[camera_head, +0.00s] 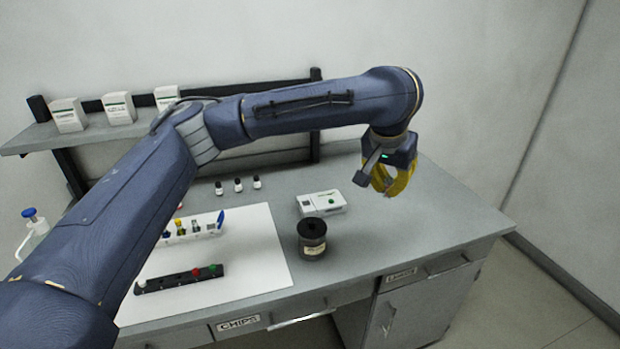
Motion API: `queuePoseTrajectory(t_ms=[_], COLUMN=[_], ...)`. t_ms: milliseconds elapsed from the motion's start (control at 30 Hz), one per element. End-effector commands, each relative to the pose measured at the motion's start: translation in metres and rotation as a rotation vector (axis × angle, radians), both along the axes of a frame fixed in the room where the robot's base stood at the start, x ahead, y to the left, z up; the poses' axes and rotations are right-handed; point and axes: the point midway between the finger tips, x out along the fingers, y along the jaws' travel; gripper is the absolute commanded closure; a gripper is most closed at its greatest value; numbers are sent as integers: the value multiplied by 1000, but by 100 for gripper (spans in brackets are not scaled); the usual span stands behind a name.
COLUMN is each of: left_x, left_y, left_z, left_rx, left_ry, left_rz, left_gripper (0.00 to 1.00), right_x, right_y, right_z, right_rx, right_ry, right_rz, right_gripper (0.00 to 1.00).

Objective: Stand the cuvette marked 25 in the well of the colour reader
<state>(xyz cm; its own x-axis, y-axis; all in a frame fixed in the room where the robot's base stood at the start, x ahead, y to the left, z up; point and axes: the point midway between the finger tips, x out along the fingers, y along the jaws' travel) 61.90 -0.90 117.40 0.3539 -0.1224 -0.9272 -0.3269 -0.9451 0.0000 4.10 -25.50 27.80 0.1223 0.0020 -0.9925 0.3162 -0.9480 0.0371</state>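My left arm reaches across the view, and its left gripper (390,188) hangs with yellow fingers above the right part of the bench. The fingers curve toward each other; whether they are open or shut is unclear, and I see no cuvette in them. A small white device with a green button, apparently the colour reader (321,204), sits on the bench to the left of and below the gripper in the picture. A white rack (205,229) holds small coloured cuvettes, partly hidden by my arm. Their marks are too small to read, so I cannot tell which is 25. My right gripper is out of view.
A dark round jar (312,240) stands in front of the reader. A black strip (180,279) with red, green and white knobs lies on a white mat (255,262). Several small bottles (238,186) stand behind. The bench's right side (440,215) is clear.

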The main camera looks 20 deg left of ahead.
Motion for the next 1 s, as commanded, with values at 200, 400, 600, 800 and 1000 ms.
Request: queuePoseTrajectory(t_ms=[200,400,600,800,1000], left_x=[66,120,159,182,187], left_y=[6,50,106,162,207], left_z=[68,96,82,34,-39], left_rx=[-3,-1,5,8,11], left_ry=[10,17,21,24,23], left_rz=[-107,-183,-256,-354,-492], left_gripper=[100,100,100,100,100], right_x=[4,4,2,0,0], right_y=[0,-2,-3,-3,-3], right_z=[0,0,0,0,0], right_rx=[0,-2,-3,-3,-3], right_ry=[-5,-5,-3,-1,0], right_rz=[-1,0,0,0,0], right_gripper=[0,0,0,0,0])
